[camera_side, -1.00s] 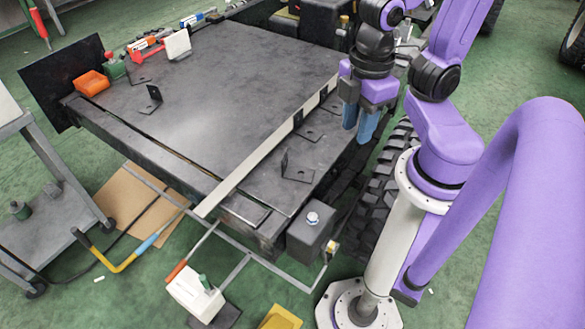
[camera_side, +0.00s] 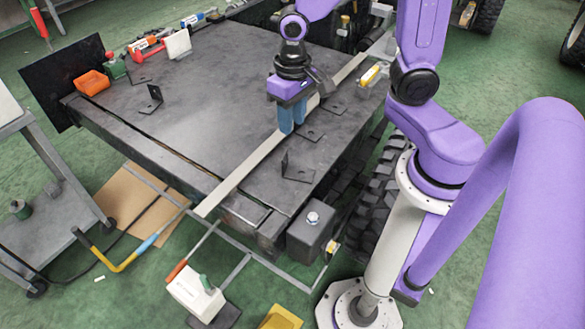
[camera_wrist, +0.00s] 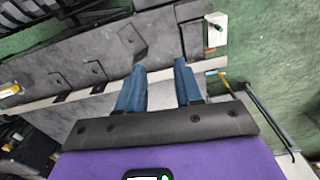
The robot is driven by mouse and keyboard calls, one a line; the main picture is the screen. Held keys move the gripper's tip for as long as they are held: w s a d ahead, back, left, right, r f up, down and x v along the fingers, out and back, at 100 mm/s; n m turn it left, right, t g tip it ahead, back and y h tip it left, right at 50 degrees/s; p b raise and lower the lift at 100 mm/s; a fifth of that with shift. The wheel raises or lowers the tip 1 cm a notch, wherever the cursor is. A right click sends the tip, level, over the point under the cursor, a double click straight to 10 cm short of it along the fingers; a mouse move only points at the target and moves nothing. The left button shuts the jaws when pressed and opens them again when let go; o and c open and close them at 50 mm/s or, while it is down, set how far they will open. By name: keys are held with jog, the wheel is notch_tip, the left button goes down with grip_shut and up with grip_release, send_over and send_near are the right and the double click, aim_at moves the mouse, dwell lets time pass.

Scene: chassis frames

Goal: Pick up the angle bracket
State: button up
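Several dark angle brackets lie on the dark chassis plate (camera_side: 215,90). One with an upright flange (camera_side: 297,168) is at the near right, a flatter-looking one (camera_side: 310,133) is just right of my gripper, and another (camera_side: 333,107) is farther back. One more upright bracket (camera_side: 151,99) is at the left. My gripper (camera_side: 292,128) hangs over the pale strip, fingers pointing down. In the wrist view its two blue fingers (camera_wrist: 158,66) are apart with nothing held between them. A bracket (camera_wrist: 131,38) shows beyond the fingertips there, and others (camera_wrist: 95,70) are to the left.
A long pale strip (camera_side: 235,172) crosses the plate. Orange bin (camera_side: 91,83), red-handled tool and small containers stand along the far left edge. A grey block with a bolt (camera_side: 311,232) is at the near corner. The plate's middle left is clear.

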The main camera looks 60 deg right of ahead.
jog(key=w+d+f+m, duration=0.3)
jog(key=w+f+m, duration=0.1)
jog(key=w+m, duration=0.25)
jog(key=m, duration=0.7)
send_over(285, 154)
notch_tip(285, 154, down, 3)
jog(key=f, duration=1.2)
jog(key=shift+w+a+f, duration=0.2)
jog(key=shift+w, duration=0.2)
jog(key=shift+s+d+f, duration=0.15)
jog(key=shift+s+f, duration=0.05)
jog(key=shift+f, duration=1.15)
jog(key=shift+s+d+f, duration=0.1)
jog(key=shift+s+f, duration=0.05)
jog(key=shift+f, duration=1.15)
jog(key=shift+c, duration=0.3)
grip_shut()
